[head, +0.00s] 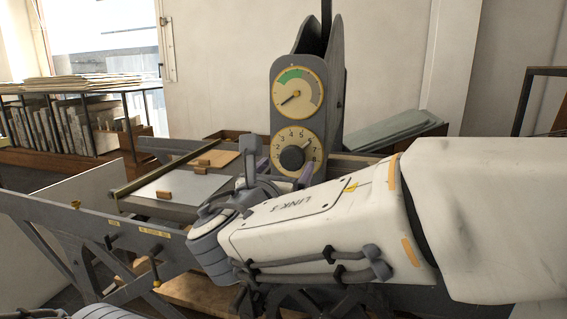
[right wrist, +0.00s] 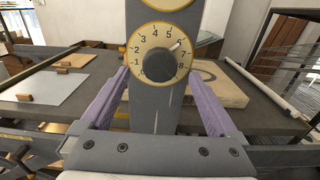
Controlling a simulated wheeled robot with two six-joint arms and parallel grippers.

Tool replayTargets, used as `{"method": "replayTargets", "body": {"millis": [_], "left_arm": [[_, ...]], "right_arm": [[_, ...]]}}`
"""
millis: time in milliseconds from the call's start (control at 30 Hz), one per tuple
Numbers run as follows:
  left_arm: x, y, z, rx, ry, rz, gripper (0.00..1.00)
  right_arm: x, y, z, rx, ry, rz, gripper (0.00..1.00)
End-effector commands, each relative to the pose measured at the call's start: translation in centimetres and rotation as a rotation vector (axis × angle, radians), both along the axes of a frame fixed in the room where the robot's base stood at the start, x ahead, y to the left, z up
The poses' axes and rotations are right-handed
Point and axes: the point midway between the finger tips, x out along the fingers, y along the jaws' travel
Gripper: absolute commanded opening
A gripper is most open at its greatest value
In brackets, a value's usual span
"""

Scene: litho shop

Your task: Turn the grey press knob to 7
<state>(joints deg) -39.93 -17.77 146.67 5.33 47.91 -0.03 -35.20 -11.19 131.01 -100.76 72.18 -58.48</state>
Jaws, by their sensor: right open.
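The grey press knob (head: 292,158) is a dark round knob on a cream dial (head: 306,136) numbered around its edge, on the front of a grey upright post. It also shows in the right wrist view (right wrist: 159,65), where its pointer mark aims up and right, at about 6. My right gripper (head: 285,172) is open, its purple fingers spread. In the right wrist view the gripper (right wrist: 156,78) has one finger on each side of the knob, with gaps, and nothing is held. Its depth to the knob is hard to judge. My left gripper is out of view.
A second gauge (head: 296,92) with a green band sits above the dial on the post (head: 281,117). A press bed (head: 170,207) with a pale sheet (head: 180,188) lies left. In the right wrist view a tan slab (right wrist: 222,90) lies right behind the post.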

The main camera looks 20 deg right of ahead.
Motion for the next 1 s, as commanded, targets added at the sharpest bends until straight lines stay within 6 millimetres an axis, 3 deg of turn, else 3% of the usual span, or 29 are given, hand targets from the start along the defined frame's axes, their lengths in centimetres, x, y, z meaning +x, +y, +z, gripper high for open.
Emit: {"method": "replayTargets", "body": {"millis": [300,733,933,967,1000], "left_arm": [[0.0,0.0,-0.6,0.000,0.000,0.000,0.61],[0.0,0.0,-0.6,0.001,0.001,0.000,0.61],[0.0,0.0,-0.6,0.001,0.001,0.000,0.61],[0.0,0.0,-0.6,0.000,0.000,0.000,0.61],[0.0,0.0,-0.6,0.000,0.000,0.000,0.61]], "right_arm": [[4.1,-2.9,-0.1,0.001,0.000,-0.003,0.95],[5.0,-3.4,-0.1,0.002,0.001,0.001,0.95],[4.9,-3.4,-0.1,0.002,0.001,0.000,0.19],[4.9,-3.4,-0.1,0.002,0.001,0.000,0.11],[4.9,-3.4,-0.1,0.003,0.001,0.000,0.11]]}}
